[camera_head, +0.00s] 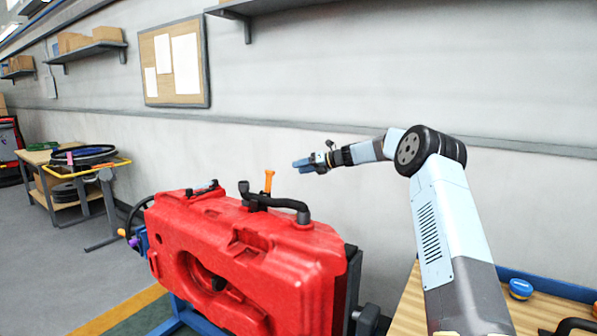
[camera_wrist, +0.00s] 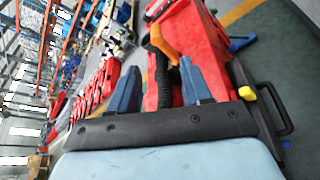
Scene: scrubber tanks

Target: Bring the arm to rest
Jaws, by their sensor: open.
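My arm reaches up from the lower right and bends left at a dark round joint in the head view. My gripper (camera_head: 301,164) is at the arm's left end, in the air above and behind the red tank (camera_head: 250,250). In the wrist view my gripper (camera_wrist: 160,68) shows two blue fingers spread apart with nothing held between them. An orange-topped piece (camera_head: 268,181) stands upright on the tank, just left of and below the gripper. In the wrist view the orange piece (camera_wrist: 163,45) shows beyond the gap between the fingers.
A black hose (camera_head: 275,202) crosses the tank's top. A wooden bench (camera_head: 408,318) with a blue round item (camera_head: 520,289) is at lower right. A grey wall with a corkboard (camera_head: 176,62) and a shelf (camera_head: 262,6) stands behind. A table (camera_head: 70,185) is at left, with open floor before it.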

